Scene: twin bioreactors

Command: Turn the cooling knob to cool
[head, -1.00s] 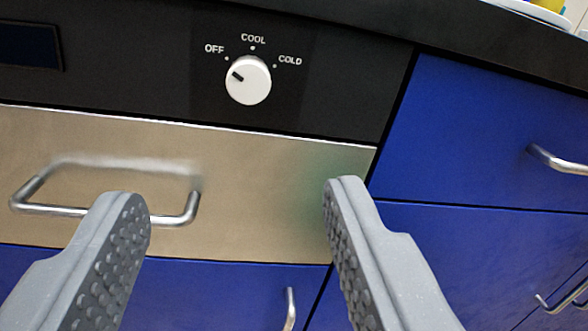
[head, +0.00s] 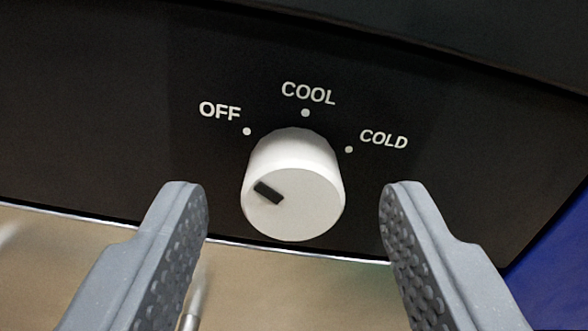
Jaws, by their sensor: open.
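The white cooling knob (head: 305,205) sits on the black panel in the middle of the head view. Its dark pointer mark lies on the left of its face and points up and left, toward the OFF side. The labels OFF, COOL and COLD, each with a white dot, arc above the knob, with the COOL dot (head: 305,113) at the top. My gripper (head: 294,195) is open, with one grey finger on each side of the knob. Gaps show between the knob and both fingers, and neither appears to touch it.
The black panel (head: 90,110) fills most of the view. Below it is a beige metal front (head: 285,290), with part of a metal handle (head: 192,308) at lower left, partly hidden by my left finger. A blue front (head: 555,270) shows at the right edge.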

